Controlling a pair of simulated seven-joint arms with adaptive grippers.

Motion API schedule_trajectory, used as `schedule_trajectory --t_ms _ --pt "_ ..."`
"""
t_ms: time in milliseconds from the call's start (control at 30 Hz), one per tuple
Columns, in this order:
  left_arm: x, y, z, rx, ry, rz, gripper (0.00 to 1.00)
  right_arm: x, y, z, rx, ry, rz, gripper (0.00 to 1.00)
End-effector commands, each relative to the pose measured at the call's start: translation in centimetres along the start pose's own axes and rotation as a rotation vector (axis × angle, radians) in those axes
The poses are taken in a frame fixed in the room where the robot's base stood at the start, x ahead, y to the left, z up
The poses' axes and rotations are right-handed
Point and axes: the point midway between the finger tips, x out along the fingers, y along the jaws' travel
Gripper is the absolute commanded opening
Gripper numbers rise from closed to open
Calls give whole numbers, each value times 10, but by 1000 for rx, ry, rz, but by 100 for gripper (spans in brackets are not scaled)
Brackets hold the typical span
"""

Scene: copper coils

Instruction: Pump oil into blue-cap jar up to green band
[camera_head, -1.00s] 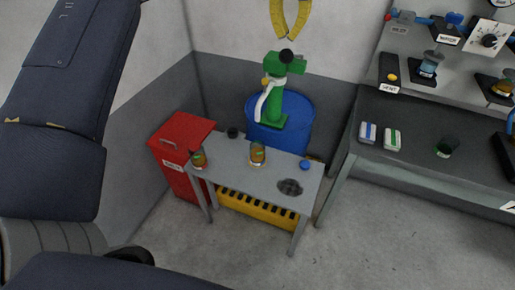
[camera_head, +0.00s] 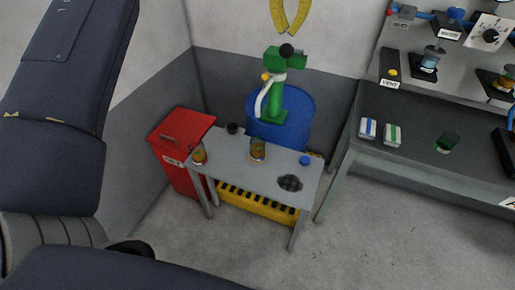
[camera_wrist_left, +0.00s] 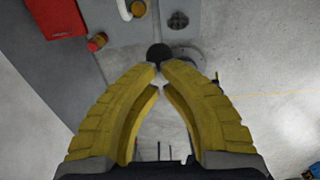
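The green hand pump (camera_head: 277,92) stands on the blue drum (camera_head: 298,103), with a black knob (camera_head: 287,50) on top and a pale curved spout. An open jar (camera_head: 258,150) with orange oil and a green band stands below the spout on the small table (camera_head: 230,170). A loose blue cap (camera_head: 304,160) lies to its right. My left gripper (camera_head: 291,32) is just above the knob, pointing down, fingertips together and holding nothing. In the left wrist view the knob (camera_wrist_left: 158,51) shows just beyond the fingertips (camera_wrist_left: 160,67). My right gripper is in neither view.
A jar with a red top (camera_head: 199,154) and a black item (camera_head: 232,128) stand on the table. A dark round grate (camera_head: 290,183) is at its front right. A red cabinet (camera_head: 178,140) stands left; a workbench (camera_head: 420,160) stands right. The floor in front is clear.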

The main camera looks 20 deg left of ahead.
Motion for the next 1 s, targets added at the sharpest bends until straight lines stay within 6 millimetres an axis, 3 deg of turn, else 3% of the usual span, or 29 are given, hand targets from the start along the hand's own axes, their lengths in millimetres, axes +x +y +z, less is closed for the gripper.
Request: schedule_trajectory --t_ms 567,1000 --pt "2 0 0 0 1 0 0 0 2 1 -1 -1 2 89" --pt "19 0 0 0 1 0 0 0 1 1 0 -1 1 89"
